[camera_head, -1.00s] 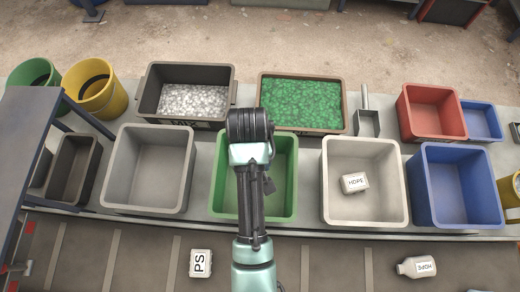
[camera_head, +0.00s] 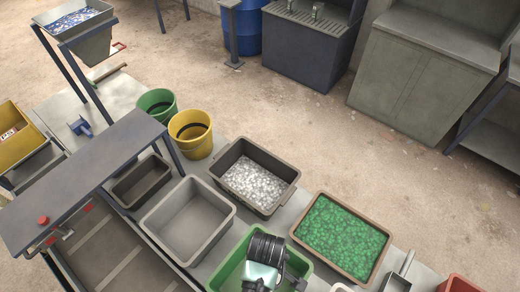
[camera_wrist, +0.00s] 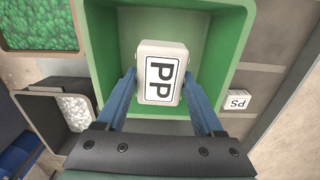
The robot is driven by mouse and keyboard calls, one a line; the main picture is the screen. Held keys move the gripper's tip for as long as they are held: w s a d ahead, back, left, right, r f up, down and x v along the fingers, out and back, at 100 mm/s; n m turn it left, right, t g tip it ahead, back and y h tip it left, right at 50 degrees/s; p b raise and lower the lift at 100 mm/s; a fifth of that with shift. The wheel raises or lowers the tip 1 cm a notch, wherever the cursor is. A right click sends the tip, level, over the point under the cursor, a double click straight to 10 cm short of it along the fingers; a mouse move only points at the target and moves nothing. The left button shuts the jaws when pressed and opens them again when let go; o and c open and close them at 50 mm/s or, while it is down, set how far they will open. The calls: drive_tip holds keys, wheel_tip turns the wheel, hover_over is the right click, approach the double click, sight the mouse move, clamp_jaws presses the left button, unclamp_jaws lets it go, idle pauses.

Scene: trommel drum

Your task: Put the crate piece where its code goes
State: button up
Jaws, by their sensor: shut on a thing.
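My gripper (camera_wrist: 162,84) is shut on a white crate piece (camera_wrist: 158,58) in the wrist view, with one blue finger on each side. Its label reads PP. Behind it in the picture is the green bin (camera_wrist: 236,25); the piece is over or within its opening, and its exact height is unclear. In the head view the green bin (camera_head: 226,270) is at the bottom, partly covered by my arm; the held piece and fingers are hidden there.
A grey empty bin (camera_head: 150,217) stands left of the green one. Behind are a tray of white flakes (camera_head: 285,198), a tray of green flakes (camera_head: 371,277), and yellow (camera_head: 205,150) and green buckets (camera_head: 168,118). A PS piece (camera_wrist: 237,101) lies apart in the wrist view.

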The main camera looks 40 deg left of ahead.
drive_tip(key=shift+d+f+b, duration=0.1)
drive_tip(key=shift+f+b, duration=1.5)
drive_tip(key=shift+f, duration=0.3)
drive_tip(key=shift+r, duration=0.1)
drive_tip(key=o, duration=1.4)
wheel_tip(320, 180, up, 13)
drive_tip(key=shift+w, duration=0.15)
